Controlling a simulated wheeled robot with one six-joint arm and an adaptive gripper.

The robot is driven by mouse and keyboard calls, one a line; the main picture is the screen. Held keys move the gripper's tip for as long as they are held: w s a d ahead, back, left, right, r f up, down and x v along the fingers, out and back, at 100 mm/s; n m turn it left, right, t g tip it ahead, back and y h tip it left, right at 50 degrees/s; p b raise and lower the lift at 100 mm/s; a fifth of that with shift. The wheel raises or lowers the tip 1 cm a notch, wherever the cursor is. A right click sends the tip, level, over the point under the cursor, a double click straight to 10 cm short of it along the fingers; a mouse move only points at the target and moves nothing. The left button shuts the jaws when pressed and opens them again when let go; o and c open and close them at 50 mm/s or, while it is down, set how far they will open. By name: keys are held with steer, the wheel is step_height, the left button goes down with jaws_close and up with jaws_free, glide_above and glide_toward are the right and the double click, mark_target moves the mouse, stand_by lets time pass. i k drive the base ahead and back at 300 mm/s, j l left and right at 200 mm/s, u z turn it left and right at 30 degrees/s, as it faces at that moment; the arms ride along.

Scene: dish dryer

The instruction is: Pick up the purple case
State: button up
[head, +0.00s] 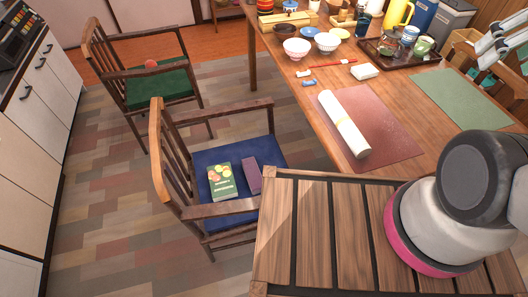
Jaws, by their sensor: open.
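The purple case (251,176) is a flat, dark purple rectangle.
A slatted wooden surface (315,225) lies in front, below my arm. The dining table (310,100) holds a rolled white mat (344,124), bowls and a tray. Chair armrests and backrest flank the seat. Another chair (155,85) stands behind; floor is open at left.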

mark_target(252, 173)
steer(key=k+j+z, duration=0.2)
steer(key=k+j, duration=0.45)
steer(key=k, duration=0.2)
steer(key=j+z, duration=0.2)
steer(key=j, duration=1.05)
steer(key=i+j, duration=0.1)
steer(key=j, duration=0.15)
steer(key=i+j, duration=0.1)
steer(key=j, duration=0.15)
